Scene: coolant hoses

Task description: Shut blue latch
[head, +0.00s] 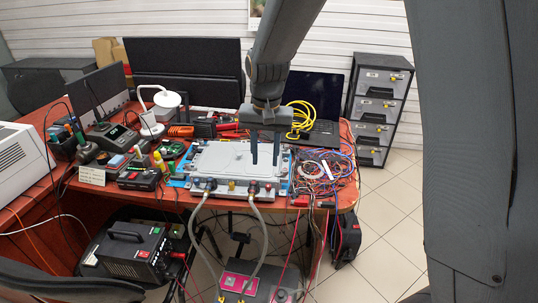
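My gripper (265,163) points down over the right part of a grey metal plate unit (222,158) on the red desk. Its two dark fingers are apart, with nothing seen between them. Blue parts (180,168) show along the unit's left and right edges, but I cannot tell which is the blue latch or whether it is open. Two grey hoses (262,225) run from fittings on the unit's front edge down to a box with a pink panel (237,282).
Tangled wires (322,172) lie right of the unit. A laptop (318,110) with a yellow cable (300,118), a lamp (166,98) and tools crowd the desk behind and left. A black drawer cabinet (378,115) stands right. Tiled floor (385,205) is clear there.

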